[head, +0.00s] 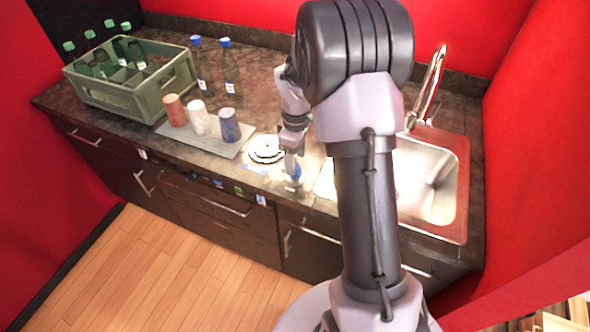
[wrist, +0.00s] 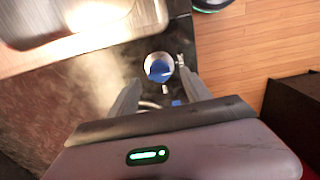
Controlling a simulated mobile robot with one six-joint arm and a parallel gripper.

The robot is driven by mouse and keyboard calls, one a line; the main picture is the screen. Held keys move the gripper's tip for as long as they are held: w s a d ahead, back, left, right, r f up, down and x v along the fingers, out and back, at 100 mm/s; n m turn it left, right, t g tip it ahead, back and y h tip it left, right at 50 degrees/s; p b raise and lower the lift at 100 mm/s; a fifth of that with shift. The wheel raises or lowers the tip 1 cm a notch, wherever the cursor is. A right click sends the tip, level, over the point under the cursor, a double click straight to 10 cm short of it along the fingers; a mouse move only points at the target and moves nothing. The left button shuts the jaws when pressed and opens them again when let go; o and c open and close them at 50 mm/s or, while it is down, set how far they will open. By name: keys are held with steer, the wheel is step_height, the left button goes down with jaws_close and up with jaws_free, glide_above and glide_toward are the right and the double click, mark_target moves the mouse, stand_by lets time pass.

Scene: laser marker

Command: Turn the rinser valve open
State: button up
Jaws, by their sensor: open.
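My gripper (wrist: 159,84) is open, pointing down over the counter's front edge. In the wrist view, a small round metallic piece with a blue centre (wrist: 159,70) lies between and just beyond the fingertips, with no clear contact. A small blue part (head: 296,173) shows below my gripper (head: 292,158) in the head view, partly hidden by it. I cannot tell for sure which part is the rinser valve. A round white disc with dark rings (head: 266,149), possibly the rinser, sits on the counter just left of my gripper.
A sink (head: 440,180) with a tall tap (head: 432,85) is at right, partly behind my arm. Left of the disc, a grey tray (head: 222,148) holds three cups. A green crate (head: 150,97) with bottles and two loose bottles (head: 229,75) stand farther back.

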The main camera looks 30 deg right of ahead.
step_height(320, 180, down, 4)
steer(key=shift+r+b, duration=0.1)
steer(key=shift+b, duration=0.25)
steer(key=shift+r, duration=0.1)
jaws_close()
